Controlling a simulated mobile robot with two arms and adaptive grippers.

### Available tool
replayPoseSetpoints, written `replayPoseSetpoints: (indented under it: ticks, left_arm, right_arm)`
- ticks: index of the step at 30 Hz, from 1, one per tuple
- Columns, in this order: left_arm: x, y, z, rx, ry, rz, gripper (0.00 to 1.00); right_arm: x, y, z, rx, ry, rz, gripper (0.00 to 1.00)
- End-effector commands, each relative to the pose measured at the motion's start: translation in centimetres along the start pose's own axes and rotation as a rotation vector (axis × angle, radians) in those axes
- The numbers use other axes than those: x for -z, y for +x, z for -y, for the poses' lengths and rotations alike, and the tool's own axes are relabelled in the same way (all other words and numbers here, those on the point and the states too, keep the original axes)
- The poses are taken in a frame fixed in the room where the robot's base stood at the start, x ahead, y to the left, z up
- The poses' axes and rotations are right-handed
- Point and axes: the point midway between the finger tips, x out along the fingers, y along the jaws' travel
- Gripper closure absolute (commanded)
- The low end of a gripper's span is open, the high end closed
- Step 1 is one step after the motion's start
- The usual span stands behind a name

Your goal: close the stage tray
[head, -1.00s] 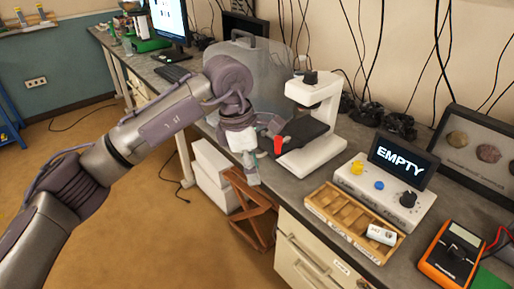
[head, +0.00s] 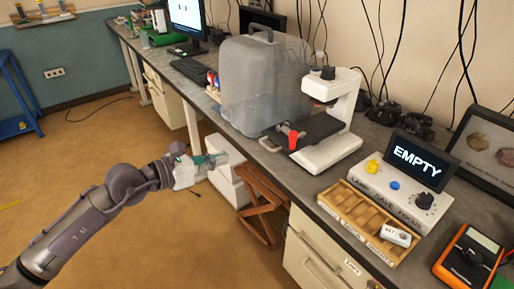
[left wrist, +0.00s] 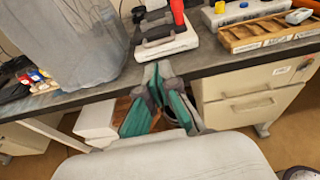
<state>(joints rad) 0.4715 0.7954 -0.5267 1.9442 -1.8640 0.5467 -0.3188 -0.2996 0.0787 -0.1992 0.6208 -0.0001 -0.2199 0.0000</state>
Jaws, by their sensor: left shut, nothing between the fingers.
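The white microscope (head: 342,115) stands on the counter, with the dark stage tray (head: 312,128) at its left side. The tray sticks out toward the counter's front edge, and its grey loop handle (head: 267,147) is at the outer end. A red part (head: 293,141) stands at the tray. The tray (left wrist: 160,32) also shows in the left wrist view, beyond my fingertips. My left gripper (head: 226,158) is shut and empty, in front of the counter and apart from the handle. Its fingertips (left wrist: 156,72) point toward the counter edge. My right gripper is not in view.
A cloudy plastic cover (head: 260,80) stands left of the microscope. A control box reading EMPTY (head: 400,180), a wooden slide tray (head: 345,207) and an orange meter (head: 468,262) are to the right. A wooden folding stool (head: 262,200) and white boxes (head: 228,183) stand below the counter.

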Motion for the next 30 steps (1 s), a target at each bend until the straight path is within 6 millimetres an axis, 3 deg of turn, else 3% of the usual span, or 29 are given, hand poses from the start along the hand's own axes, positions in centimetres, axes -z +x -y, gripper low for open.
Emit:
replayPoseSetpoints:
  ticks: [9,15,21,30]
  left_arm:
    - [-0.4,6.9,0.1,0.002,-0.002,0.001,1.00]
    - [-0.2,10.2,0.1,0.002,-0.002,-0.001,1.00]
    - [0.0,11.7,0.1,0.002,-0.001,-0.003,1.00]
    - [0.0,11.9,0.1,0.002,0.000,-0.002,1.00]
  right_arm:
    - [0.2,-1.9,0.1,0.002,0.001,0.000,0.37]
    - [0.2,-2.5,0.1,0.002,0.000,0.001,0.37]
    - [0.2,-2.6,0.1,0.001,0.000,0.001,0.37]
    - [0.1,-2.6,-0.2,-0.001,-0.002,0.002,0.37]
